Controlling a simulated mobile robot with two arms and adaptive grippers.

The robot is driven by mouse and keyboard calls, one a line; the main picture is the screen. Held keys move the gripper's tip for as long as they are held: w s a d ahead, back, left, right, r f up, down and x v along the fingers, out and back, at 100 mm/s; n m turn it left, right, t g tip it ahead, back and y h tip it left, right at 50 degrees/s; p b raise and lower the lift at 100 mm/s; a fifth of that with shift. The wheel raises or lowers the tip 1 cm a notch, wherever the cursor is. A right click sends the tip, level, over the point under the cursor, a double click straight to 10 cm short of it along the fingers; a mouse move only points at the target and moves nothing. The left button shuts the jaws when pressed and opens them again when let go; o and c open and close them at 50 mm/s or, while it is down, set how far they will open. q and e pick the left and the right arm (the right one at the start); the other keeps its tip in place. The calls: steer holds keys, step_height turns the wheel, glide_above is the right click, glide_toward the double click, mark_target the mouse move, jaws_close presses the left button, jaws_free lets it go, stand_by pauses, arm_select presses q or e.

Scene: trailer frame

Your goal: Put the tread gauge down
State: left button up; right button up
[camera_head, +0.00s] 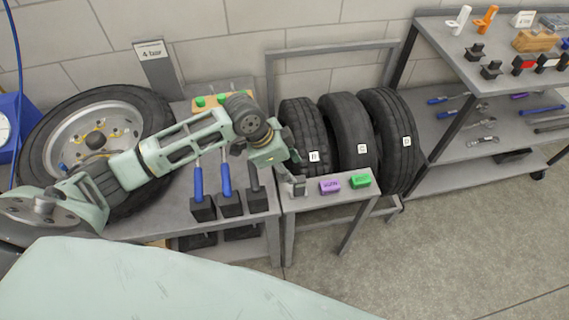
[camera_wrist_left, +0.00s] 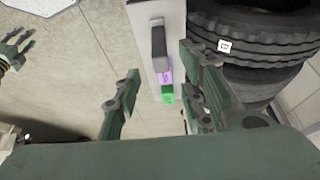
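The tread gauge, a small grey piece with a dark top (camera_wrist_left: 158,45), stands on the narrow grey shelf (camera_head: 310,201) in front of the tyres; it also shows in the head view (camera_head: 298,189), partly hidden by my gripper. My left gripper (camera_head: 290,172) reaches down over the shelf's left end. In the left wrist view its two fingers (camera_wrist_left: 160,85) are spread wide, with gaps on both sides of the gauge. My right gripper (camera_wrist_left: 14,48) shows small at the left edge of the left wrist view, empty, its fingers apart.
A purple block (camera_head: 330,186) and a green block (camera_head: 360,181) lie on the shelf to the right of the gauge. Three tyres (camera_head: 351,125) stand close behind. A bench (camera_head: 255,201) with blue-handled tools is to the left. Open floor (camera_head: 460,230) lies to the right.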

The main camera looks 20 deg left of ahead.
arm_select(q)
steer(key=shift+v, duration=1.25)
